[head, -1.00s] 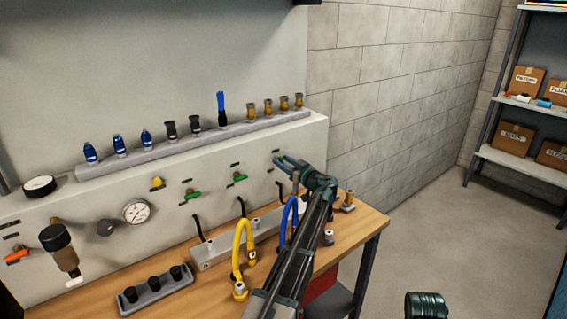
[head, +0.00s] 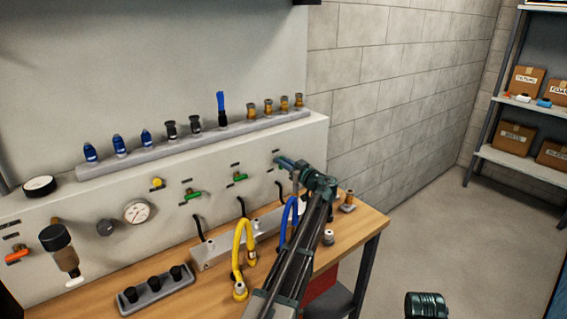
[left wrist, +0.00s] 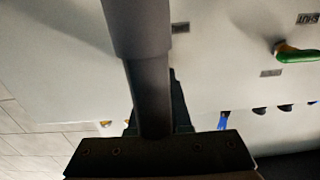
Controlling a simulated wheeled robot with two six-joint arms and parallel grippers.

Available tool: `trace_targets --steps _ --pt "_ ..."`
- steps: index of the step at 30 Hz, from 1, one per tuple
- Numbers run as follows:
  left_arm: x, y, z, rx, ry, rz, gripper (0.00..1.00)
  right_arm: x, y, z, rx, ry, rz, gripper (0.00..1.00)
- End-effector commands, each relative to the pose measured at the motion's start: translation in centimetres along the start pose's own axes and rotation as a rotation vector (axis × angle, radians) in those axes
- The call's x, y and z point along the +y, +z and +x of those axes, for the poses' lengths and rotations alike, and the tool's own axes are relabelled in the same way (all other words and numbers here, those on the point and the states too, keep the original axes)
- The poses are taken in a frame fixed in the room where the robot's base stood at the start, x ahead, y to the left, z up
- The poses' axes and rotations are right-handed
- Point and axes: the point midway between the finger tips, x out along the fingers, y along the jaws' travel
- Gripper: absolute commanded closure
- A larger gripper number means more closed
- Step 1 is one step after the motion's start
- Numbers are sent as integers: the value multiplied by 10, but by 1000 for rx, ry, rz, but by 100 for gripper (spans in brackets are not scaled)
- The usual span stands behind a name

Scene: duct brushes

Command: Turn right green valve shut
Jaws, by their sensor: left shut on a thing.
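My left gripper (head: 281,161) is at the right end of the pale panel, over the place of the right green valve. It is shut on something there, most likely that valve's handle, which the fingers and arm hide. The middle green valve (head: 238,177) and the left green valve (head: 193,195) show uncovered to its left. In the left wrist view a green valve handle (left wrist: 298,56) shows at the right edge, by a label reading SHUT. A dark grey bar of the gripper fills the middle of that view.
A yellow hose (head: 237,262) and a blue hose (head: 284,222) rise close left of my left arm on the wooden bench (head: 372,222). A rail (head: 165,157) with several fittings runs above the valves. A block wall (head: 390,80) stands to the right.

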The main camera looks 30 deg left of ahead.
Motion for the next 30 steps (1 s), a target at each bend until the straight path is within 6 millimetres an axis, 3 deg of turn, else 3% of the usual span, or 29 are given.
trace_targets --steps 8,30 --pt "2 0 0 0 0 150 100 0 0 0 0 0 0 50" --pt "10 6 0 0 1 847 100 0 0 6 0 0 0 50"
